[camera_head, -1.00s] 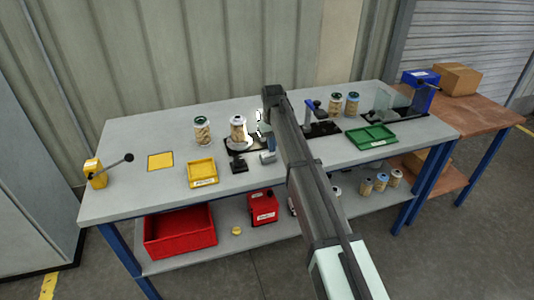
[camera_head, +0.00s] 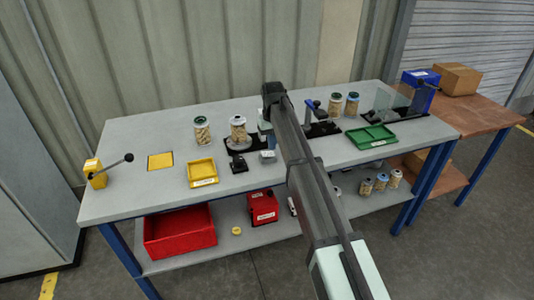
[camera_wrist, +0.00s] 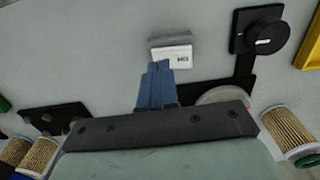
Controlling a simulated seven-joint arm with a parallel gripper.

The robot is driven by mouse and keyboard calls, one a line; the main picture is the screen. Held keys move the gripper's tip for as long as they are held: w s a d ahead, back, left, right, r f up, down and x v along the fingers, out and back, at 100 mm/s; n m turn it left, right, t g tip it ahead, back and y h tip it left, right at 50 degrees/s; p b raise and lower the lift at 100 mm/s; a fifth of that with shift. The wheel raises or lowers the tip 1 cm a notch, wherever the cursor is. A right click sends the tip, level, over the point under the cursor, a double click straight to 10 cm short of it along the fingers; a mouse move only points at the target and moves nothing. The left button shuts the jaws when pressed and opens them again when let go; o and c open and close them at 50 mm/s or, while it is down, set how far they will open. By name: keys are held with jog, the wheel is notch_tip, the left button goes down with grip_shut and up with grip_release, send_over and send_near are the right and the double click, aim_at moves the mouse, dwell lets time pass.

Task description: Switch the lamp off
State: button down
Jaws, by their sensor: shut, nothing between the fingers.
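A black knob box (camera_wrist: 263,37) stands near the block. A yellow tray (camera_head: 202,173), a green tray (camera_head: 371,137) and a second cartridge (camera_head: 202,131) are on the bench (camera_head: 130,195). A yellow box with a lever (camera_head: 96,174) stands at the left end.

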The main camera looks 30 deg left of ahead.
aim_at(272, 153)
jog(key=shift+r, duration=2.7)
